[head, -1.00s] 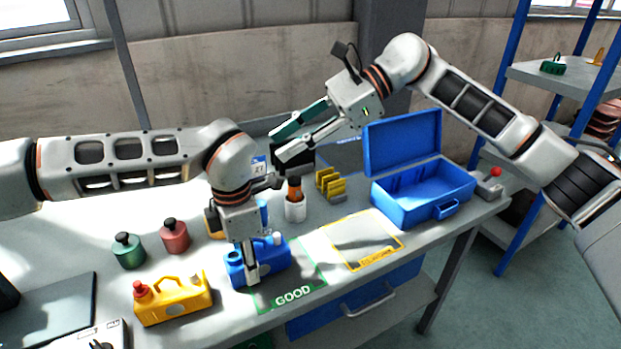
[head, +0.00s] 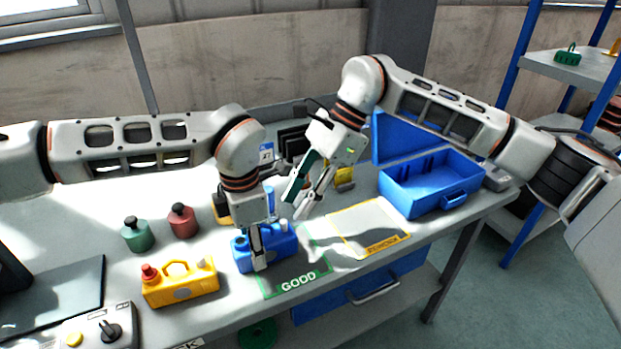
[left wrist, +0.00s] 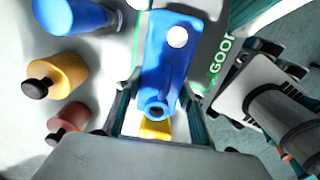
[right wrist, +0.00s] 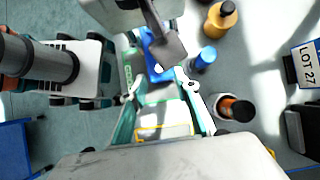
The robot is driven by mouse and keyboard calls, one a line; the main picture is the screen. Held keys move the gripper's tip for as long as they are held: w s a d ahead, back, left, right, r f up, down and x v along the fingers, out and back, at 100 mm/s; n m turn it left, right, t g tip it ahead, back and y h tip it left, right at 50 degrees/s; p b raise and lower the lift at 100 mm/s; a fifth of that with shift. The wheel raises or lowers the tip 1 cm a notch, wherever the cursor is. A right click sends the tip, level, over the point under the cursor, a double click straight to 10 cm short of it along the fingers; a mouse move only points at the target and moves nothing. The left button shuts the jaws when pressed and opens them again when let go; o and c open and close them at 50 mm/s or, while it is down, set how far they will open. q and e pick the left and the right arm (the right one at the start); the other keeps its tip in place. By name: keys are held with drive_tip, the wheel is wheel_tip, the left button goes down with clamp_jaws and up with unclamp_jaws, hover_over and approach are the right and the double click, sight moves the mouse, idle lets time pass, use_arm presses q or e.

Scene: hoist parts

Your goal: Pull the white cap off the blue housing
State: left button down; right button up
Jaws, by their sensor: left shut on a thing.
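The blue housing (head: 278,243) stands on the bench at the edge of the green-outlined GOOD area. The white cap (head: 284,224) sits on its top, and also shows as a pale disc in the left wrist view (left wrist: 177,37). My left gripper (head: 260,264) points down and is shut on the housing, near the spout end seen in the left wrist view. My right gripper (head: 299,205) is open and empty, above and to the right of the housing, fingers tilted down. In the right wrist view the cap (right wrist: 158,68) lies just past the open fingertips.
A yellow housing (head: 180,284) stands to the left, with red (head: 182,221) and green (head: 137,234) containers behind it. An open blue case (head: 430,185) is at the right. The yellow-outlined area (head: 368,228) is clear. A white-and-orange bottle (right wrist: 235,107) stands near my right gripper.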

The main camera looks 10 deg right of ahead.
sight(286, 220)
drive_tip(key=shift+x, duration=2.25)
clamp_jaws()
